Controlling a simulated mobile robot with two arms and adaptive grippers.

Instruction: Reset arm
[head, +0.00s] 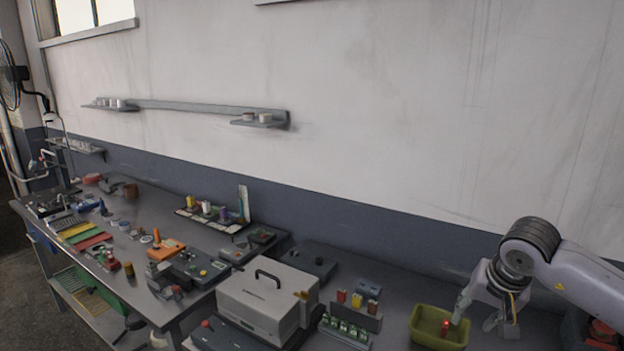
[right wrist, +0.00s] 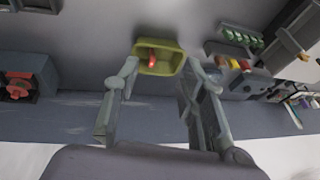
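My right gripper (head: 476,308) is at the lower right of the head view, beside and a little above a yellow-green pan (head: 424,334). A small red object (head: 445,328) is in the pan. In the right wrist view the two fingers of the right gripper (right wrist: 158,88) stand wide apart with nothing between them. The pan (right wrist: 174,48) with the red object (right wrist: 152,57) shows beyond the fingertips. My left gripper is not in either view.
A grey case (head: 262,305) stands left of the pan. A rack of small green-and-white parts (head: 346,330) and a block with coloured pieces (head: 352,311) sit between them. A long workbench (head: 150,207) with several tools runs along the wall at left.

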